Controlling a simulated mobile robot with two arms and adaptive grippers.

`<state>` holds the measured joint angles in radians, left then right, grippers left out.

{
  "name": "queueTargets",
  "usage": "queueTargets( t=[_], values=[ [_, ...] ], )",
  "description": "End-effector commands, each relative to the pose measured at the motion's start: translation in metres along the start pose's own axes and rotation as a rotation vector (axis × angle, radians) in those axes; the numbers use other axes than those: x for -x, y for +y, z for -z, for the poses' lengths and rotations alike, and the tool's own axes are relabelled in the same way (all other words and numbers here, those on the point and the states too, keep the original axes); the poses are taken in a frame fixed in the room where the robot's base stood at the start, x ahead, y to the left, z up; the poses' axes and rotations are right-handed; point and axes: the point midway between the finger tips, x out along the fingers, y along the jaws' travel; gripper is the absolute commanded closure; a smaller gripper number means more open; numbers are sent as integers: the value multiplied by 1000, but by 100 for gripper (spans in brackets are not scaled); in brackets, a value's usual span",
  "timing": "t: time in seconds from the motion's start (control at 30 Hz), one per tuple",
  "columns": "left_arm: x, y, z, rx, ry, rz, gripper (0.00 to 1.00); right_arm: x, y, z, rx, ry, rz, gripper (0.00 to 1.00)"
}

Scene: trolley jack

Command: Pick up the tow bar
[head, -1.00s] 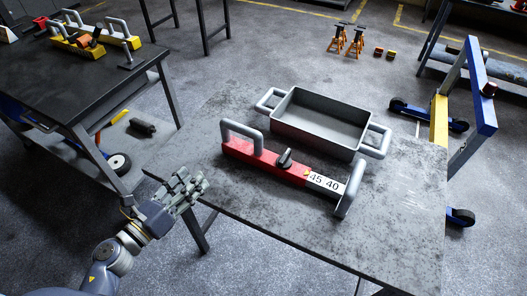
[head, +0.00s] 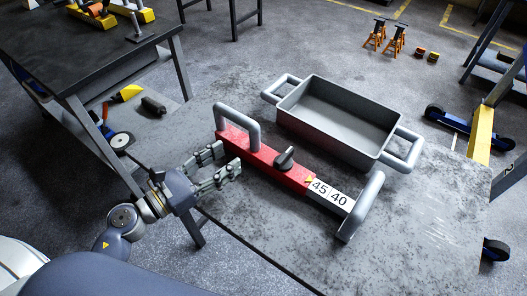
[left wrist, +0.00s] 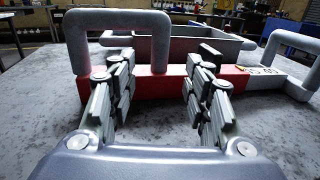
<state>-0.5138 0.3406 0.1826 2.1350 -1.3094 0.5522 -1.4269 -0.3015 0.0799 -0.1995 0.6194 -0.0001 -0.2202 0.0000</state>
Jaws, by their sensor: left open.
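The tow bar (head: 265,160) is a red bar with a white end marked 45 and 40, a dark knob on top and a grey loop handle at each end. It lies on the grey worktable. My left gripper (head: 224,160) is open and empty beside the red end, near the left handle (head: 239,123). In the left wrist view the red bar (left wrist: 174,83) crosses ahead of the two spread fingers, with the near handle (left wrist: 118,22) standing at left. I cannot tell whether the fingers touch it. My right gripper is not in view.
A grey open tray (head: 340,120) with two loop handles stands just behind the tow bar. The worktable (head: 420,230) is bare at the right. A dark bench (head: 60,50) with yellow handled parts stands at upper left. Orange jack stands (head: 385,38) are on the floor behind.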

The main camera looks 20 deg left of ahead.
Motion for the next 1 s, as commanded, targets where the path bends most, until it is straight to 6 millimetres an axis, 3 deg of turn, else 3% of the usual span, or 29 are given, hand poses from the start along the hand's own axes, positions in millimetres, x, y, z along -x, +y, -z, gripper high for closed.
queueTargets(
  t=[0.3,0.57,0.8,1.0],
  values=[
    [-44,1,-3,2,-3,-1,54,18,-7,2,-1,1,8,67],
    [-65,0,-2,2,-3,-1,54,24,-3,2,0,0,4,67],
    [-99,0,0,3,-3,-1,54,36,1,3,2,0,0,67],
    [-107,0,2,2,0,0,54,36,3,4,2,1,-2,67]
  ],
)
